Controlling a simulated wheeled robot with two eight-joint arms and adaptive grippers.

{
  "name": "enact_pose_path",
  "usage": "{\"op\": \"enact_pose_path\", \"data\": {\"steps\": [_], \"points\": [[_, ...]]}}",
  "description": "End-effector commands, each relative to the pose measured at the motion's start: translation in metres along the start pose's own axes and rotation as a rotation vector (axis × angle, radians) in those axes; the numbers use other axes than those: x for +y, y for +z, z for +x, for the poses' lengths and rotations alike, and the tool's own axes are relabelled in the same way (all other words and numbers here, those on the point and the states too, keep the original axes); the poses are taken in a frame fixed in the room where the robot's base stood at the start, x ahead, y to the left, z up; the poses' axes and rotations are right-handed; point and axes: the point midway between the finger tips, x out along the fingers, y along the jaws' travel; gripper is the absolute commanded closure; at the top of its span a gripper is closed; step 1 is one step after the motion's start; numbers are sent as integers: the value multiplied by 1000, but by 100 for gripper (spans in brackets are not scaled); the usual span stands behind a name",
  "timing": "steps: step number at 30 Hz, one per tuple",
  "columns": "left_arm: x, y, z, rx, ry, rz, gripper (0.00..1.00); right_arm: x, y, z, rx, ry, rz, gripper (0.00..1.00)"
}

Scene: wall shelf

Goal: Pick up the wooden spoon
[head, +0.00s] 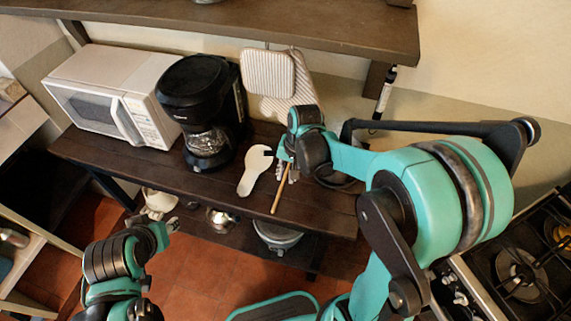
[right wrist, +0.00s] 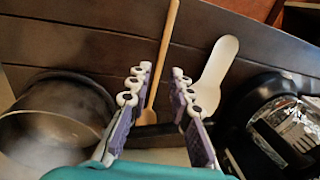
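The wooden spoon (head: 278,195) lies on the dark wooden shelf, its handle pointing toward the front edge. In the right wrist view the spoon (right wrist: 163,62) runs between the two spread fingers of my right gripper (right wrist: 159,74), with clear gaps on both sides. In the head view my right gripper (head: 285,163) is over the spoon's far end, which it partly hides. My left gripper (head: 169,225) is low in front of the shelf, away from the spoon; its finger opening is too small to judge.
A white spoon-shaped piece (head: 251,172) lies just left of the spoon. The coffee maker (head: 203,105) and microwave (head: 110,95) stand further left. A dark pot (right wrist: 55,115) is on the other side. An upper shelf (head: 240,22) overhangs.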

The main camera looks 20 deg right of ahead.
Motion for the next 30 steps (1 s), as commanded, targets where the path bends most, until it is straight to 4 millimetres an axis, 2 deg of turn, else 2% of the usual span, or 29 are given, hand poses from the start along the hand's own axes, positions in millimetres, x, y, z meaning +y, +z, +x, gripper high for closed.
{"op": "enact_pose_path", "data": {"steps": [13, 20, 28, 30], "points": [[0, 9, 13, 0, 0, 0, 63, -2, 1, 43, -12, 4, 12, 80], [0, 19, 26, 0, 0, 0, 63, -4, 3, 79, -11, 3, 13, 80], [0, 18, 26, 0, 0, 0, 63, -4, 3, 82, -11, 3, 13, 80], [0, 18, 26, 0, 0, 0, 63, -4, 3, 81, -11, 3, 13, 98]]}}
